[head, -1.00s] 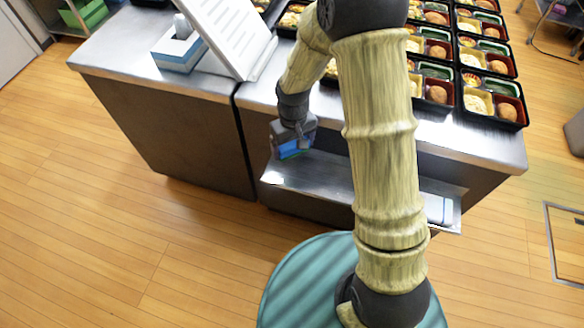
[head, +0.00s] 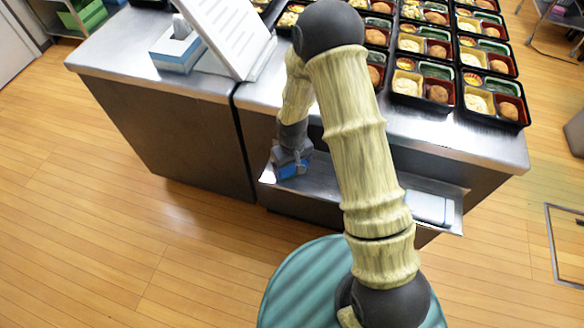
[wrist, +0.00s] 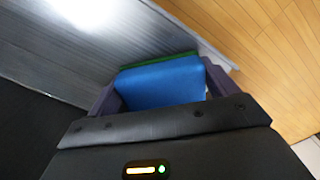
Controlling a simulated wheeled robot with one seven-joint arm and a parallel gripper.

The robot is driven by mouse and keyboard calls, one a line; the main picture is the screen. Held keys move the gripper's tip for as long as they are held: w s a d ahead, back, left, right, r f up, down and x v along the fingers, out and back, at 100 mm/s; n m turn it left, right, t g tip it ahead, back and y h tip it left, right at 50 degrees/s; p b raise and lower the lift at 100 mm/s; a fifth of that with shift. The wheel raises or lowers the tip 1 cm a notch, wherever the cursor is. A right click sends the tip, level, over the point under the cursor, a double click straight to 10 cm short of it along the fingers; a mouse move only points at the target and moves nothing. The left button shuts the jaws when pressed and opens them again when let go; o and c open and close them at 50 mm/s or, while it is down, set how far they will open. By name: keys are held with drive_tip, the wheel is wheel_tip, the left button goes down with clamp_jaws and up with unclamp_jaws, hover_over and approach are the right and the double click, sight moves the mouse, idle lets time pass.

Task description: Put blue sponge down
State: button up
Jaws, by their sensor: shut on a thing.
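The blue sponge (wrist: 162,82) with a green layer on its far side is held between the two fingers of my gripper (wrist: 160,88) in the wrist view. In the head view the blue sponge (head: 292,170) shows at the end of my gripper (head: 288,165), over the left end of a low metal shelf (head: 330,190) on the front of the counter. The shelf's metal surface also shows in the wrist view (wrist: 60,50). I cannot tell whether the sponge touches the shelf.
A white-and-grey object (head: 428,208) lies at the shelf's right end. Several bento trays (head: 495,104) stand on the metal counter (head: 150,75). A tissue box (head: 178,50) and a white slanted panel (head: 225,35) are at the left. The middle of the shelf looks partly hidden by my arm.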

drive_tip(key=shift+f, duration=0.35)
drive_tip(key=shift+f, duration=0.15)
drive_tip(key=o, duration=0.8)
wheel_tip(320, 180, up, 12)
drive_tip(key=shift+r+p, duration=0.15)
drive_tip(key=shift+p, duration=0.45)
